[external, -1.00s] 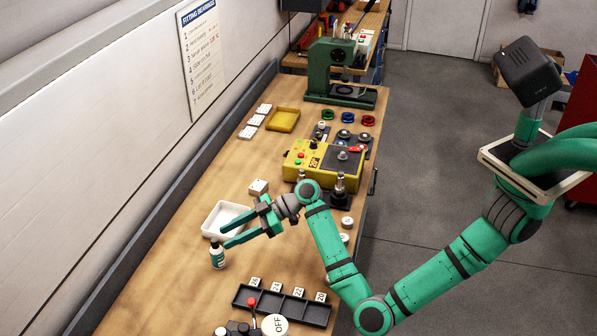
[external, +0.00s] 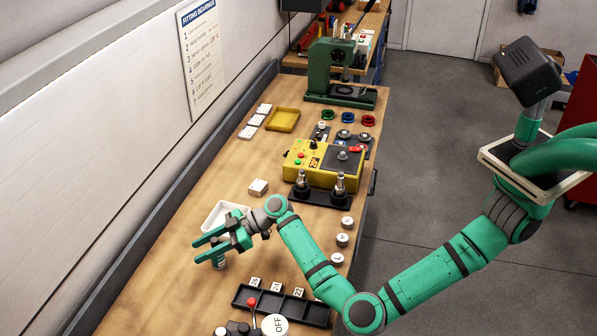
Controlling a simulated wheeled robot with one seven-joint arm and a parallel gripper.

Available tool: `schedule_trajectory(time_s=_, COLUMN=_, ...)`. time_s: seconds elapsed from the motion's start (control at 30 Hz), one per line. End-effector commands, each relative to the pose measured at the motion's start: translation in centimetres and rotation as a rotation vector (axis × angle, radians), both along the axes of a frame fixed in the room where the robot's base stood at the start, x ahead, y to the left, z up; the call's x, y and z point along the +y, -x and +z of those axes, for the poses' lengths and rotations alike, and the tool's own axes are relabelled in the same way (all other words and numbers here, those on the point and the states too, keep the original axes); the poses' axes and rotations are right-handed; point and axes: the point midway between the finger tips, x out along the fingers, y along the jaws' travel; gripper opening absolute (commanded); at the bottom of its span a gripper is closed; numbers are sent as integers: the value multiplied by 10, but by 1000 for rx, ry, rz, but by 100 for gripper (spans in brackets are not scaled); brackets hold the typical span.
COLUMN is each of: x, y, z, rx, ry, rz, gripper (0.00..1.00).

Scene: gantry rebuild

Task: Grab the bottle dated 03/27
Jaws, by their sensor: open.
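A small dark bottle with a pale label (external: 219,264) stands upright on the bench, in front of the white tray (external: 213,217). Its upper part is hidden by my gripper, and no date can be read on it. My gripper (external: 199,250) is open, with its two green fingers pointing left at the bottle. The fingers overlap the bottle's top in this view. I cannot tell whether the bottle is between them or whether they touch it.
A black slotted tray with number cards (external: 282,304) and an OFF knob (external: 275,325) lie nearer the camera. A white box (external: 258,187), a black stand with two posts (external: 320,196) and a yellow machine (external: 310,165) are behind. Bare bench lies to the left.

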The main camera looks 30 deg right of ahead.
Motion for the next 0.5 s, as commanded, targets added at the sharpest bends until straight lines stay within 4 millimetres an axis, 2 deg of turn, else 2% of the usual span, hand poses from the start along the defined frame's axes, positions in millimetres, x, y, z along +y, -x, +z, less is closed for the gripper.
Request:
schedule_trajectory(time_s=0.17, x=0, y=0, z=0, rx=0, ry=0, rz=0, gripper=40)
schedule_trajectory(time_s=0.33, x=0, y=0, z=0, rx=0, ry=0, rz=0, gripper=2)
schedule_trajectory(time_s=0.5, x=0, y=0, z=0, rx=0, ry=0, rz=0, gripper=0)
